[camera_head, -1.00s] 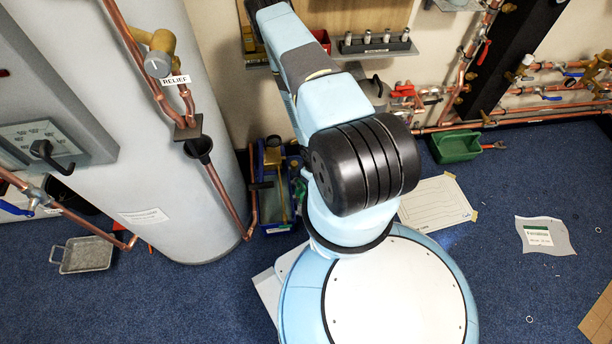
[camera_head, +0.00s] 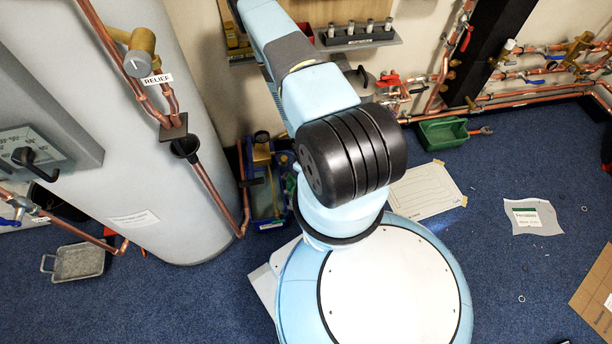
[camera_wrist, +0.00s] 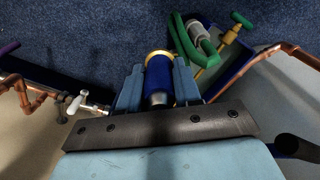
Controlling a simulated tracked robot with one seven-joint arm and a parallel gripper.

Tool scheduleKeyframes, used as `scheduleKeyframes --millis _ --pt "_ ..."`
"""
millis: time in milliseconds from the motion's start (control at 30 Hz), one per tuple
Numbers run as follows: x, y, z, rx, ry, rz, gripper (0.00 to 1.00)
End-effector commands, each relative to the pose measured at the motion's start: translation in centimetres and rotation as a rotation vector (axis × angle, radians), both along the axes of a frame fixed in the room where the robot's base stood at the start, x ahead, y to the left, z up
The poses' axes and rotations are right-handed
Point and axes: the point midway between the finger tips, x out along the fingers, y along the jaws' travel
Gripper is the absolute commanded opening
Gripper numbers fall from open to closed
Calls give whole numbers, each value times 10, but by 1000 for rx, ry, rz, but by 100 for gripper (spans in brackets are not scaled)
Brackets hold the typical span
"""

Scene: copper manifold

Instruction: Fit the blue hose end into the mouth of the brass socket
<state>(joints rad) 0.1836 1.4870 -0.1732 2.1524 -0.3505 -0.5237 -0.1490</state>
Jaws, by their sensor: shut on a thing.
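My gripper (camera_wrist: 157,84) shows in the wrist view with its grey-blue fingers shut on the sides of the blue hose end (camera_wrist: 158,74). The hose end points away from the wrist, toward the top of the picture. A brass-coloured ring (camera_wrist: 158,55) sits around or just beyond its far end; I cannot tell whether it belongs to the hose or is the rim of the brass socket. In the head view, my arm hides the gripper and the hose end. I cannot make out the socket for sure in either view.
In the wrist view, a green hose loop (camera_wrist: 193,42) and a blue tray edge (camera_wrist: 236,62) lie to the right. Copper pipe (camera_wrist: 285,50) is at right and a white-handled valve (camera_wrist: 76,103) at left. The head view shows a tank (camera_head: 165,190) and clear blue carpet (camera_head: 150,310).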

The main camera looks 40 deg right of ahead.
Motion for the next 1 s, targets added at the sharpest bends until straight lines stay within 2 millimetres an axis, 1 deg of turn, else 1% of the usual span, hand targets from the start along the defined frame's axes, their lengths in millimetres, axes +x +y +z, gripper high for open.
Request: scheduleKeyframes --millis 600,1000 --pt "0 0 30 0 0 1 0" --pt "0 0 32 1 0 -1 0"
